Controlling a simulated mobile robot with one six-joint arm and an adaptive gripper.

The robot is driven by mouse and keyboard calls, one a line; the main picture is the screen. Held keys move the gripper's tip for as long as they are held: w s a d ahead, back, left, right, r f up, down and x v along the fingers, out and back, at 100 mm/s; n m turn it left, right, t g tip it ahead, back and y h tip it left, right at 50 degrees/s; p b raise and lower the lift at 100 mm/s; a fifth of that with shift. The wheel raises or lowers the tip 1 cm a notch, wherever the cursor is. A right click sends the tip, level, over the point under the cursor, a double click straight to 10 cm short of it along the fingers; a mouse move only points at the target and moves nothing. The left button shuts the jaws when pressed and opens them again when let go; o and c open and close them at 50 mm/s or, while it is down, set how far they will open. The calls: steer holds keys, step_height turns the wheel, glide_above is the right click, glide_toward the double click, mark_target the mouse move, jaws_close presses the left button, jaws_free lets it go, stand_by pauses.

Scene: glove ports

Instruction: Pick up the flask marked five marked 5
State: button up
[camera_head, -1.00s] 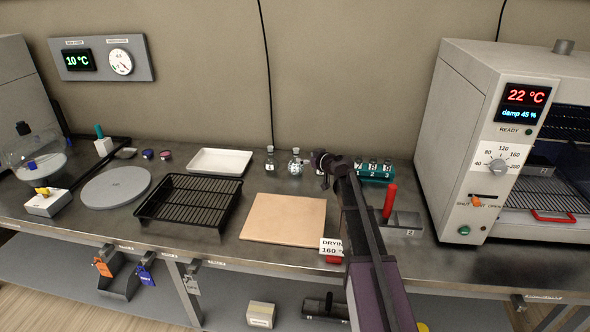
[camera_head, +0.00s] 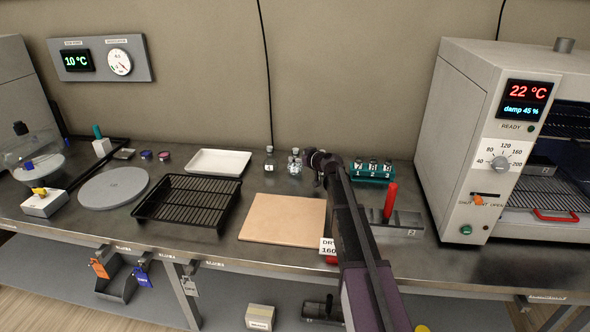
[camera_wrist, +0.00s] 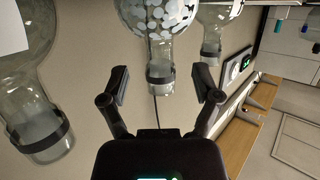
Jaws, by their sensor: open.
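A small spotted glass flask (camera_head: 295,162) stands at the back of the bench. In the wrist view the spotted flask (camera_wrist: 160,70) appears with its neck and dark collar towards the space between my fingers. No number 5 is readable on it. A clear flask (camera_head: 270,161) stands to its left. The wrist view also shows a clear flask with a white label (camera_wrist: 35,120) at the left and another flask (camera_wrist: 212,45) at the right. My gripper (camera_wrist: 162,88) is open and empty. In the head view, its end (camera_head: 316,161) is just right of the spotted flask.
A teal rack (camera_head: 372,178) with small numbered vessels stands right of my arm. A red handle (camera_head: 390,201) rises near a metal block. A white tray (camera_head: 219,162), black wire rack (camera_head: 187,203) and tan board (camera_head: 283,219) lie left. The oven (camera_head: 480,150) stands at right.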

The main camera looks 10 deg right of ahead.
steer(key=shift+x, duration=1.15)
jaws_close()
